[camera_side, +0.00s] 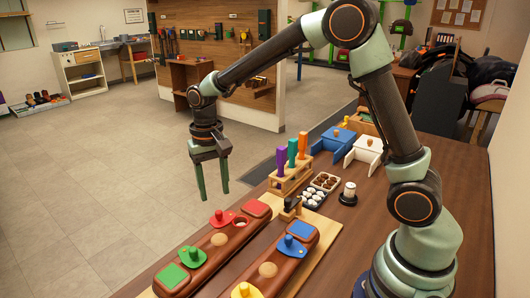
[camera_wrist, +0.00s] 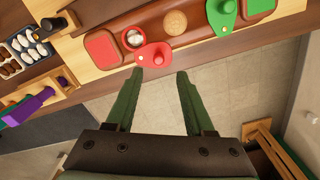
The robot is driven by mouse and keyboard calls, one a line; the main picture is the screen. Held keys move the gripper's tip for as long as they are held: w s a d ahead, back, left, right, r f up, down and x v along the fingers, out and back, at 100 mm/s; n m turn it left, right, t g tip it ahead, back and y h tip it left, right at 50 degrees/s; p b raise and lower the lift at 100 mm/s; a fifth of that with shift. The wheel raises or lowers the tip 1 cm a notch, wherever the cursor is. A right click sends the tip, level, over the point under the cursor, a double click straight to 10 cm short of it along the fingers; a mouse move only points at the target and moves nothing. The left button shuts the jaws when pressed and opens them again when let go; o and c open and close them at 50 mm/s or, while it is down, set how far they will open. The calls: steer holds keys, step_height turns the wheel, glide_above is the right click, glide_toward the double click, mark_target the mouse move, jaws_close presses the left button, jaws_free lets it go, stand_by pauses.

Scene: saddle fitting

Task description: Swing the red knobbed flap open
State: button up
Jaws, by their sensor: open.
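The red knobbed flap (camera_side: 222,218) lies near the far end of the left brown saddle-shaped block (camera_side: 212,246). It also shows in the wrist view (camera_wrist: 154,55), with its knob upright. A round red-rimmed hollow (camera_wrist: 133,38) beside it shows uncovered, with something pale inside. A red square pad (camera_side: 256,208) is on the same block's end. My gripper (camera_side: 213,196) is open and empty, pointing down above and beyond the block's outer edge. In the wrist view its fingertips (camera_wrist: 160,72) are just short of the red flap, with no visible contact.
A green knobbed flap (camera_side: 192,257) is on the same block. The second block carries blue (camera_side: 291,246) and yellow (camera_side: 245,290) knobbed flaps. A rack of coloured handles (camera_side: 290,174) and an egg tray (camera_side: 313,197) stand behind. Open floor lies left of the table.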

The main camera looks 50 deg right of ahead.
mark_target(217, 212)
step_height(217, 212, up, 6)
steer(key=shift+w+f, duration=0.1)
stand_by(0.4)
steer(key=s+d+r+n+t, duration=0.2)
steer(key=s+t, duration=0.1)
steer(key=s, duration=0.4)
steer(key=s+d+r+n+t, duration=0.2)
steer(key=s+d+r+n, duration=0.1)
steer(key=s, duration=0.4)
steer(key=shift+s+r+t, duration=0.15)
steer(key=shift+s+t, duration=0.15)
steer(key=shift+t, duration=0.1)
